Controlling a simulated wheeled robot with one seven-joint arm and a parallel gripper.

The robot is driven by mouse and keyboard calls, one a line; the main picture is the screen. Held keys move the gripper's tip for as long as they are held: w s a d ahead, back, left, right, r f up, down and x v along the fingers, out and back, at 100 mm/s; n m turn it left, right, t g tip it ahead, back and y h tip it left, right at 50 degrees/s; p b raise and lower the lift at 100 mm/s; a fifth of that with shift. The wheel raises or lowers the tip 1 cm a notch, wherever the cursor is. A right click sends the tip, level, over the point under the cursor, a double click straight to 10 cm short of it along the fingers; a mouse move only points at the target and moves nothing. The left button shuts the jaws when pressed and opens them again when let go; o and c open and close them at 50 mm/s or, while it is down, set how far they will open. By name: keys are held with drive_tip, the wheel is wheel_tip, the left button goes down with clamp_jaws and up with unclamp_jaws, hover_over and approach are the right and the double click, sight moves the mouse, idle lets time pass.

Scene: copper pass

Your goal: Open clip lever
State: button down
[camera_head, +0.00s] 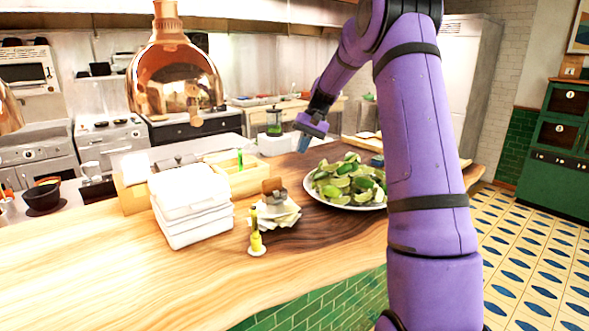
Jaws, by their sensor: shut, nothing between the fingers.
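I cannot make out a clip lever for certain. A small brown and grey clip-like piece (273,190) stands on a stack of pale papers or napkins (276,214) on the wooden counter, and its shape is too small to read. My gripper (304,147) points down at the end of my purple arm, above the far part of the counter. It is shut and empty, behind and to the right of the clip-like piece and well apart from it.
A white plate (318,195) of cut limes lies between my gripper and the front edge. White stacked boxes (190,203), a yellow bottle-like item (256,236) and a French press (274,122) stand on the counter (110,280). A copper lamp (175,78) hangs above. The front left counter is clear.

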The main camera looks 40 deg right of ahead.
drive_tip(key=s+x, duration=0.1)
drive_tip(key=x, duration=0.7)
drive_tip(key=s+a+x, duration=0.1)
drive_tip(key=x, duration=0.3)
drive_tip(key=shift+s+a+r, duration=0.15)
drive_tip(key=shift+s+a, duration=0.05)
drive_tip(key=shift+s, duration=0.1)
drive_tip(key=shift+s+f+t, duration=0.2)
drive_tip(key=shift+s+t, duration=0.1)
drive_tip(key=shift+t, duration=0.2)
drive_tip(key=shift+s+f+n+t, duration=0.4)
drive_tip(key=shift+s+t, duration=0.05)
drive_tip(key=shift+t, duration=0.45)
drive_tip(key=shift+s+f, duration=0.3)
drive_tip(key=shift+f, duration=0.2)
drive_tip(key=shift+r, duration=0.2)
drive_tip(key=shift+d+r, duration=0.1)
drive_tip(key=shift+r, duration=0.55)
